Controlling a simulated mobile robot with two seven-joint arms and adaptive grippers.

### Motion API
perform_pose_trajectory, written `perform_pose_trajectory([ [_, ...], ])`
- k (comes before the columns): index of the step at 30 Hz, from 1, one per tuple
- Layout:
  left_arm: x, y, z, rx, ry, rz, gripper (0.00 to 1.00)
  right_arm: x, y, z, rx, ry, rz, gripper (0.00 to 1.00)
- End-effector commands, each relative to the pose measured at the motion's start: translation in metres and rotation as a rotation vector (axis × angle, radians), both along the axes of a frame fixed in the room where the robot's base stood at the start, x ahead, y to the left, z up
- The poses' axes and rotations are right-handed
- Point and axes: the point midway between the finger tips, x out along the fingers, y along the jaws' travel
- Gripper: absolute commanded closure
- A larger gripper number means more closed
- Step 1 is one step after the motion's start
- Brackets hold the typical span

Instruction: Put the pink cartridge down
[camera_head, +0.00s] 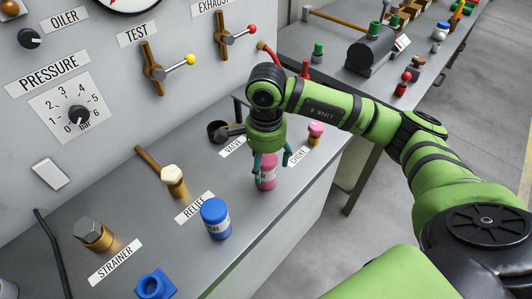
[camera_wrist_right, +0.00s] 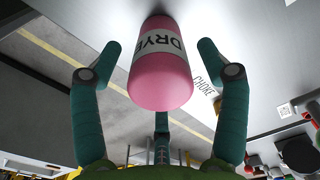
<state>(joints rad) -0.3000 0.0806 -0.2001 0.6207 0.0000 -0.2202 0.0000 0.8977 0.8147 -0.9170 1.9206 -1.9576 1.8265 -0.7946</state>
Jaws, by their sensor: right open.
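The pink cartridge (camera_head: 265,178) has a white label and appears to stand upright on the grey bench, near the "VALVE" and "CHOKE" labels. My right gripper (camera_head: 271,163) is directly above it with its teal fingers spread around its upper part. In the right wrist view the cartridge (camera_wrist_right: 162,82) shows between the open fingers (camera_wrist_right: 158,48), with a visible gap on each side and lettering starting "DRYE". The fingers partly hide its top in the head view. My left gripper is in neither view.
A blue cartridge (camera_head: 215,219) stands in front by the "RELIEF" label. Brass fittings (camera_head: 173,181) and (camera_head: 93,235) stand along the bench (camera_head: 130,205). A pink-topped brass fitting (camera_head: 315,133) is close on the right. The control panel (camera_head: 95,150) rises behind.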

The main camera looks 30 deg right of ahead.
Motion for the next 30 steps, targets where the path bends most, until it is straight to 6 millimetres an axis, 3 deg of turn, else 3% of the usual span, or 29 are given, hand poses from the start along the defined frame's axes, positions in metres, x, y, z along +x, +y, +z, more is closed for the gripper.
perform_pose_trajectory([
  [2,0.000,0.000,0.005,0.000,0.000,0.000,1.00,0.000,0.000,0.006,0.000,-0.001,0.000,0.25],
  [5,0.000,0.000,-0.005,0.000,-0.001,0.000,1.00,0.002,0.000,0.017,0.001,-0.007,0.000,0.25],
  [12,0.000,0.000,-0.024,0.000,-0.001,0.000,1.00,0.001,0.001,0.072,0.001,-0.009,0.001,0.25],
  [18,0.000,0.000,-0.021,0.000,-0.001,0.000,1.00,0.001,0.000,0.106,0.000,-0.005,-0.002,0.25],
  [30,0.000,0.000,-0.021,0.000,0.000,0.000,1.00,0.000,0.000,0.123,0.000,0.000,-0.001,0.25],
])
